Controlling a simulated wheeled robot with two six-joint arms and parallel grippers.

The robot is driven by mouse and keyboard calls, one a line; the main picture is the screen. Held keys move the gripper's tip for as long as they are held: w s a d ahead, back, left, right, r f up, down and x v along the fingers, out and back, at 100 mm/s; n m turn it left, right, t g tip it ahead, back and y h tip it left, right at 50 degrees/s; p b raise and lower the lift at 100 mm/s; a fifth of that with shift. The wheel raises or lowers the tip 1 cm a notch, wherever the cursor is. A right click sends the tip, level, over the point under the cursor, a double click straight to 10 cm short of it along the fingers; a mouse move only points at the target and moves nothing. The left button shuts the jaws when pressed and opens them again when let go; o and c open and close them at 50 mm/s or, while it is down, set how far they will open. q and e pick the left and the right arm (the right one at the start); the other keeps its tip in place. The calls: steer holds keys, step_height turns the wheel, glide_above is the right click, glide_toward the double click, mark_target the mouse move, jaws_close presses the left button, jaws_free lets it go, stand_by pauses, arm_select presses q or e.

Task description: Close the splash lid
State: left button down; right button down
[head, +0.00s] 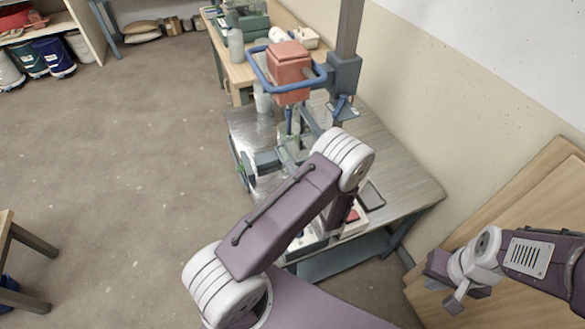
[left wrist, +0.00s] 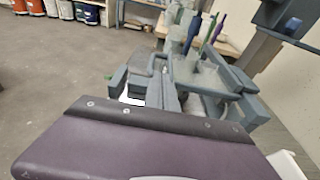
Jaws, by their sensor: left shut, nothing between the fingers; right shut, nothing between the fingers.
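The mixing stand on the metal bench carries a red motor housing (head: 290,68) with a blue ring handle (head: 258,76). Below it is a grey-blue clamp assembly (head: 270,160), which also shows in the left wrist view (left wrist: 215,85). I cannot clearly make out the splash lid among these parts. My left arm (head: 285,205) crosses in front of the bench; its gripper is shut and empty, mostly hidden behind the arm, its fingertips unclear. My right gripper (head: 448,284) is shut and empty at the lower right, well apart from the stand.
The bench (head: 395,180) has a clear strip at its right, with a dark tray (head: 371,196) near its front. A wooden table (head: 240,72) stands behind. Wooden boards (head: 530,205) lean by the right wall. Open floor lies left.

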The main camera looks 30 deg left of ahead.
arm_select(q)
steer(key=r+b+x, duration=0.2)
steer(key=b+x, duration=0.1)
steer(key=x, duration=0.9)
steer(key=shift+w+a+r, duration=0.35)
steer(key=shift+w+a, duration=0.05)
steer(key=shift+r, duration=0.1)
